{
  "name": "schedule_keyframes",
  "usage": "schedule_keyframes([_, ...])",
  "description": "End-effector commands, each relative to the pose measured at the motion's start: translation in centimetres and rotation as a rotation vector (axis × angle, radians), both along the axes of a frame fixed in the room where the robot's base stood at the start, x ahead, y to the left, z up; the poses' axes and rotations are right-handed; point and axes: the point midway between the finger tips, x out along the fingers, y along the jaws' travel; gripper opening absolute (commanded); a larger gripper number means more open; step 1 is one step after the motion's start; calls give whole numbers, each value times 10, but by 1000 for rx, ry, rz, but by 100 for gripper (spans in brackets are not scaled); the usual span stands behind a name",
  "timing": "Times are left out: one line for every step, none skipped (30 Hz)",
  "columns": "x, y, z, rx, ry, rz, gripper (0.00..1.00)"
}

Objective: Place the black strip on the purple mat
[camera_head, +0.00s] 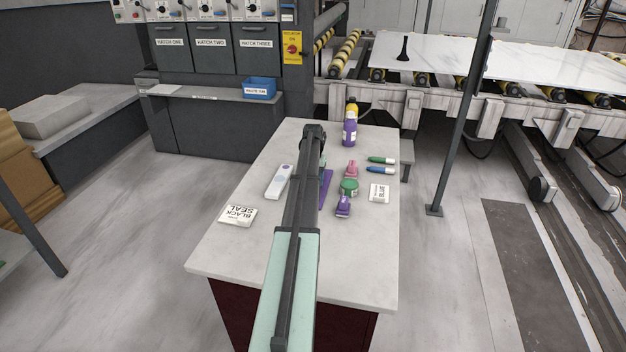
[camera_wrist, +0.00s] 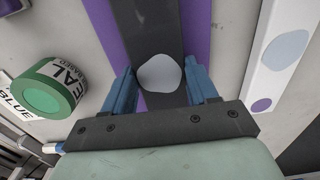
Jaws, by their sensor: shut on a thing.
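The black strip (camera_wrist: 154,28) is a long dark piece with a pale grey oval patch, seen in the wrist view between the two blue fingers. My gripper (camera_wrist: 161,80) is shut on it. The purple mat (camera_wrist: 201,32) shows on both sides of the strip, which lines up along it. I cannot tell whether the strip touches the mat or is held just above it. In the head view only a sliver of the purple mat (camera_head: 326,188) shows beside my arm, and the strip is hidden.
A green tape roll (camera_head: 348,187), purple and pink items, two markers and a BLUE card (camera_head: 379,193) lie to the right. A white device (camera_head: 280,181) and a BLACK SEAL card (camera_head: 238,215) lie left. A purple bottle (camera_head: 350,128) stands at the back. The slab's front right is clear.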

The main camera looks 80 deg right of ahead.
Motion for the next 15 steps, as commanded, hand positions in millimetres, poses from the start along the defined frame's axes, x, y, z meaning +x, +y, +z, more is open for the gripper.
schedule_keyframes([0, 0, 1, -1, 0, 0, 10])
schedule_keyframes([0, 0, 1, 0, 0, 0, 10])
schedule_keyframes([0, 0, 1, 0, 0, 0, 10])
schedule_keyframes([0, 0, 0, 0, 0, 0, 10])
schedule_keyframes([0, 0, 0, 0, 0, 0, 10])
schedule_keyframes([0, 0, -1, 0, 0, 0, 10])
schedule_keyframes([0, 0, -2, 0, 0, 0, 10])
schedule_keyframes([0, 0, -3, 0, 0, 0, 10])
schedule_keyframes([0, 0, -3, 0, 0, 0, 62])
schedule_keyframes([0, 0, -3, 0, 0, 0, 65])
schedule_keyframes([0, 0, -3, 0, 0, 0, 68])
schedule_keyframes([0, 0, -3, 0, 0, 0, 72])
schedule_keyframes([0, 0, -3, 0, 0, 0, 74])
schedule_keyframes([0, 0, -3, 0, 0, 0, 77])
schedule_keyframes([0, 0, -3, 0, 0, 0, 81])
